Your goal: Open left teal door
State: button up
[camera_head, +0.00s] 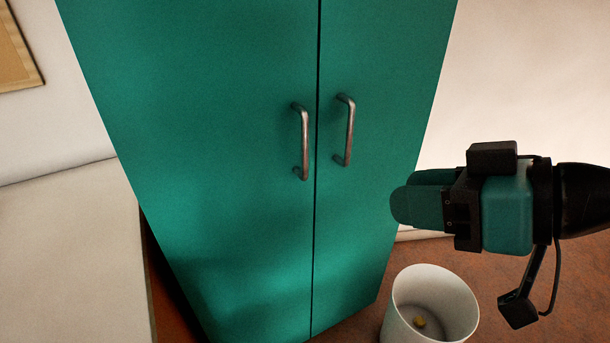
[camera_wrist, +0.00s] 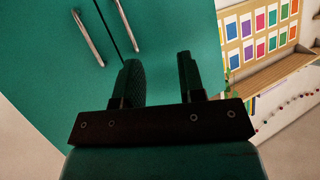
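The left teal door (camera_head: 210,150) of the tall cabinet is shut, flush with the right teal door (camera_head: 385,100) along a dark seam. The left door's metal bar handle (camera_head: 304,142) stands upright beside the seam. The right door's similar handle (camera_head: 348,130) is just across it. In the wrist view, the left handle (camera_wrist: 88,38) and right handle (camera_wrist: 127,25) show at upper left, tilted. My gripper (camera_head: 403,202) is to the right of both handles and lower, touching neither. In the wrist view its two fingers (camera_wrist: 158,72) are apart with nothing between them.
A white bin (camera_head: 398,310) with a small yellowish thing inside stands on the reddish floor below my gripper. A pale surface (camera_head: 70,260) is left of the cabinet. A board with coloured cards (camera_wrist: 262,35) is at right in the wrist view.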

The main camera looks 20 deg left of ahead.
jog(key=w+a+f+t+y+b, duration=0.3)
jog(key=w+f+t+b, duration=0.1)
jog(key=b, duration=0.1)
jog(key=m+t+p, duration=0.1)
jog(key=t+p, duration=0.1)
jog(key=p, duration=0.7)
send_near(307, 140)
jog(key=x, duration=0.9)
jog(key=shift+w+a+r, duration=0.1)
jog(key=shift+a+r, duration=0.05)
jog(key=shift+a, duration=0.05)
jog(key=shift+w+a+p, duration=0.35)
jog(key=shift+a, duration=0.15)
grip_shut()
